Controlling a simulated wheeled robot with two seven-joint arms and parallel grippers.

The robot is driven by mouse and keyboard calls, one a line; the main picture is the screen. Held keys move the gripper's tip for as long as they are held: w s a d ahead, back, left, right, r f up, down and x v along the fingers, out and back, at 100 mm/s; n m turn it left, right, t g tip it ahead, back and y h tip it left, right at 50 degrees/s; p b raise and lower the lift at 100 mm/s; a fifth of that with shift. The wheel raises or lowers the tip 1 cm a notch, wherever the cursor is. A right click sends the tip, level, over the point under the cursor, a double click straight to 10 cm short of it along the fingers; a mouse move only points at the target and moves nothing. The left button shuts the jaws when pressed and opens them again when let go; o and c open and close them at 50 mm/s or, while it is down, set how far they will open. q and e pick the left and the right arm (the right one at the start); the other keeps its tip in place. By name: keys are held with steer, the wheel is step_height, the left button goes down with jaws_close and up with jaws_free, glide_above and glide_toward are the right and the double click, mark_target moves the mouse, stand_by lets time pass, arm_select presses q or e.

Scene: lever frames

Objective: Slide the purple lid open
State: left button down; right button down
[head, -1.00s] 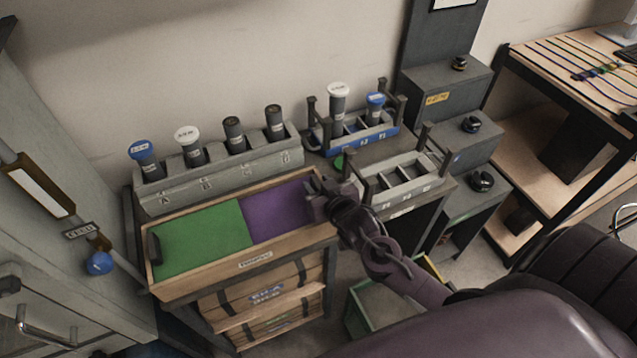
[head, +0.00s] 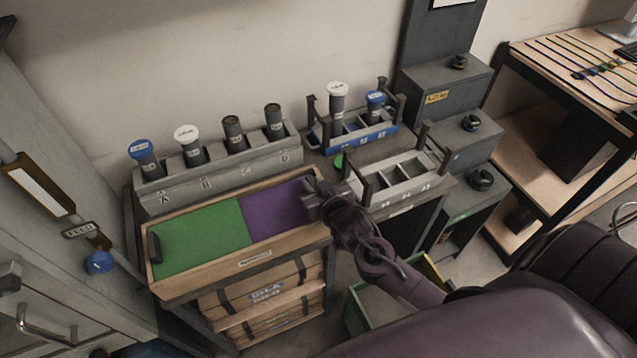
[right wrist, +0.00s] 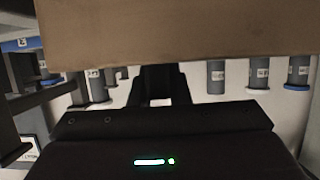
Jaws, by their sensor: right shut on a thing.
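The purple lid (head: 275,209) lies flat in the top of a wooden box (head: 290,254), at its right part. The green lid (head: 200,238) fills the left part and has a dark handle (head: 154,248) at its left end. My right gripper (head: 313,200) is at the right end of the purple lid and shut there, apparently on that lid's handle, which the gripper hides. In the right wrist view its dark fingers (right wrist: 162,88) reach up behind the edge of a brown wooden surface, which covers their tips. My left gripper is not in view.
A grey rack (head: 220,178) with several capped tubes stands directly behind the box. A blue rack (head: 355,137) and a grey empty rack (head: 400,178) stand right of it, close to my right gripper. A green-edged bin (head: 380,312) is below on the floor.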

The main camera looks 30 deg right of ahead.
mark_target(249, 221)
steer(key=a, duration=0.5)
steer(key=a+p, duration=0.1)
steer(key=a, duration=0.5)
steer(key=w+a, duration=0.1)
steer(key=a, duration=0.5)
steer(key=c, duration=1.4)
jaws_free()
steer(key=shift+o, duration=0.2)
steer(key=v, duration=0.7)
steer(key=shift+s+b, duration=0.35)
steer(key=shift+s, duration=0.05)
steer(key=shift+s+r, duration=0.1)
